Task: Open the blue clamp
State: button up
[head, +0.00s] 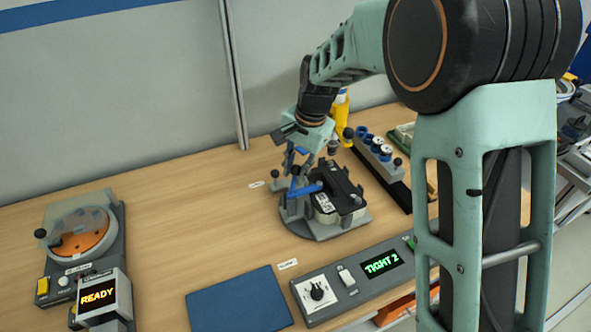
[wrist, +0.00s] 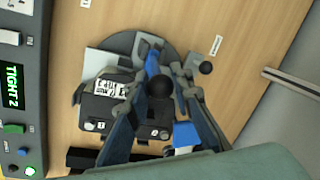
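The blue clamp (head: 308,189) stands on a round grey fixture base (head: 318,234) on the bench. Its blue arm reaches over a black block with a white label (head: 350,198). In the wrist view the blue clamp (wrist: 152,63) shows between my fingertips, with a black ball knob (wrist: 160,88) closer to the camera. My gripper (head: 292,168) points down at the clamp; in the wrist view its fingers (wrist: 158,70) are apart, one on each side of the blue part. I cannot tell whether they touch it. The lower clamp parts are partly hidden by the fingers.
A control box reading TIGHT 2 (head: 382,264) and a blue mat (head: 238,303) lie in front of the fixture. A rack with blue-rimmed cups (head: 378,158) and a yellow bottle (head: 341,106) stand behind it. A READY station (head: 98,297) is at left. Bench left of the fixture is clear.

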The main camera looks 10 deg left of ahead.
grip_shut()
jog(key=shift+s+a, duration=0.1)
jog(key=shift+a, duration=0.05)
jog(key=shift+s+a+t+h, duration=0.4)
jog(key=shift+a+t+h, duration=0.1)
jog(key=shift+a+h, duration=0.1)
jog(key=shift+s+a+f+n+t+h+b, duration=0.3)
jog(key=shift+s+a+f+t+h+b, duration=1.25)
jog(key=shift+b, duration=1.85)
jog(key=shift+s+a+f+n+t+h+b, duration=0.35)
jog(key=shift+a+f+t+h+b, duration=0.8)
jog(key=shift+t+h+b, duration=1.65)
jog(key=shift+s+a+f+n+t+h+b, duration=0.25)
jog(key=shift+s+a+f+t+h+b, duration=1.1)
jog(key=shift+b, duration=2.6)
jog(key=shift+w+d+f+g+h, duration=0.3)
jog(key=shift+d+g+h, duration=0.1)
jog(key=shift+g, duration=0.1)
jog(key=o, duration=0.8)
grip_release()
jog(key=shift+r, duration=0.15)
